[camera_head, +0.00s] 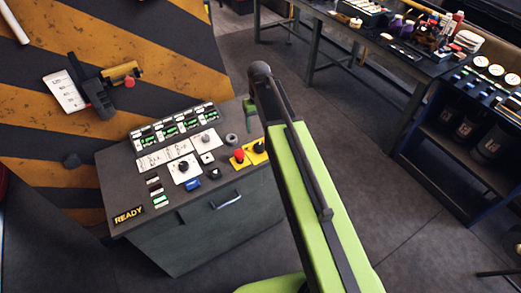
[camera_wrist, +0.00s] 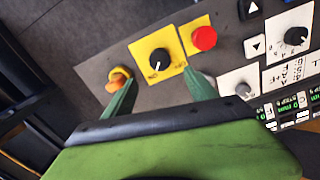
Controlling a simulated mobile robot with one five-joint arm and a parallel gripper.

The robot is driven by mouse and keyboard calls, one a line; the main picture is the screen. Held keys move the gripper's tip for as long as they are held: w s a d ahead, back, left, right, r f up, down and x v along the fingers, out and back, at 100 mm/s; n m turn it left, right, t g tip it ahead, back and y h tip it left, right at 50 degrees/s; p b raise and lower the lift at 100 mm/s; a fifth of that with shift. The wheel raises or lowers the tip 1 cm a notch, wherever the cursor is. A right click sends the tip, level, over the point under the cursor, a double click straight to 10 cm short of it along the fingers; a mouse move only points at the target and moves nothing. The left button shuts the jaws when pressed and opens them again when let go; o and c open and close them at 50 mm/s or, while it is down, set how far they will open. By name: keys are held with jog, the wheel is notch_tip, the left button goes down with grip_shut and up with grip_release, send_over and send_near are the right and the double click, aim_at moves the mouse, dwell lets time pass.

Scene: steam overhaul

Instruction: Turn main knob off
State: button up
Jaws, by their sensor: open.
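A black rotary knob (camera_wrist: 160,55) sits on a square yellow plate (camera_wrist: 151,42) in the wrist view, with small markings too blurred to read. The same black knob (camera_head: 260,146) shows near the console's right end in the head view. My gripper (camera_wrist: 161,76) is open, its two green fingers spread apart. In the picture, the knob lies just beyond and between the fingertips, with nothing held. In the head view, one green finger (camera_head: 250,108) shows left of my arm; the rest is hidden.
A red button (camera_wrist: 203,38) sits right beside the yellow plate, and an orange control (camera_wrist: 118,78) is near the left fingertip. Other black knobs, including one on a white plate (camera_wrist: 294,36), are to the right. A dark console (camera_head: 215,222) carries these controls; open floor lies right of it.

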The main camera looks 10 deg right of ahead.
aim_at(259, 145)
notch_tip(259, 145, down, 11)
jog(key=b, duration=0.9)
jog(key=shift+r, duration=0.1)
jog(key=c, duration=1.4)
